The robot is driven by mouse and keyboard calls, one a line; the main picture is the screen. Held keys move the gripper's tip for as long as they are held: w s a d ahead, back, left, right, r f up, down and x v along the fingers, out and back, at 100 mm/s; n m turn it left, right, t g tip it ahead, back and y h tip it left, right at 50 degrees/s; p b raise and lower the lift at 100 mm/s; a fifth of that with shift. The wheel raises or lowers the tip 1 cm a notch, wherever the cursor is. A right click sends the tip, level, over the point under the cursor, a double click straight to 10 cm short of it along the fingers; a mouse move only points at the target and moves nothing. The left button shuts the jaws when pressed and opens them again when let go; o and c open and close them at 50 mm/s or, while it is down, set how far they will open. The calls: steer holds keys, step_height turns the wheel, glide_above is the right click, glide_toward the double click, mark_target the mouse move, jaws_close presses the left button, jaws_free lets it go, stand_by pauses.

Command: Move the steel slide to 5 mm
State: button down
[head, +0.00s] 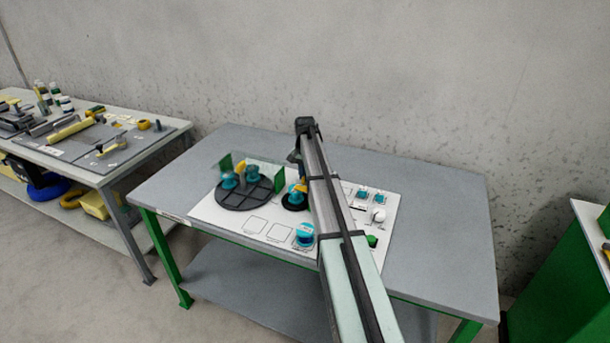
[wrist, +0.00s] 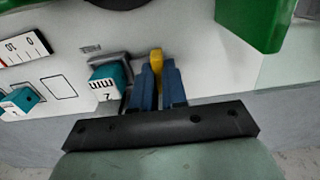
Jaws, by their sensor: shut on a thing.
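My gripper (wrist: 158,88) has blue fingers, shut on a narrow yellow piece (wrist: 156,58) over the white panel (wrist: 190,40) in the wrist view. The fingers hide its lower part, so I cannot tell what it belongs to. A scale with numbers (wrist: 22,48) is at the far left. In the head view my arm covers part of the panel (head: 222,213), and my fingertips cannot be made out.
A dark round tray (head: 243,197) with teal and yellow parts sits on the panel's left. A green block (wrist: 250,22) stands at upper right in the wrist view. The grey table (head: 440,220) is clear on the right. Another cluttered table (head: 150,146) stands at left.

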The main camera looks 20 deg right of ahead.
stand_by(0.3)
steer(key=shift+w+a, duration=0.95)
steer(key=shift+w, duration=0.05)
steer(key=c, duration=1.2)
jaws_free()
steer(key=shift+o, duration=0.2)
steer(key=shift+r, duration=0.1)
step_height(320, 180, up, 14)
steer(key=shift+f, duration=0.2)
steer(key=shift+c, duration=0.3)
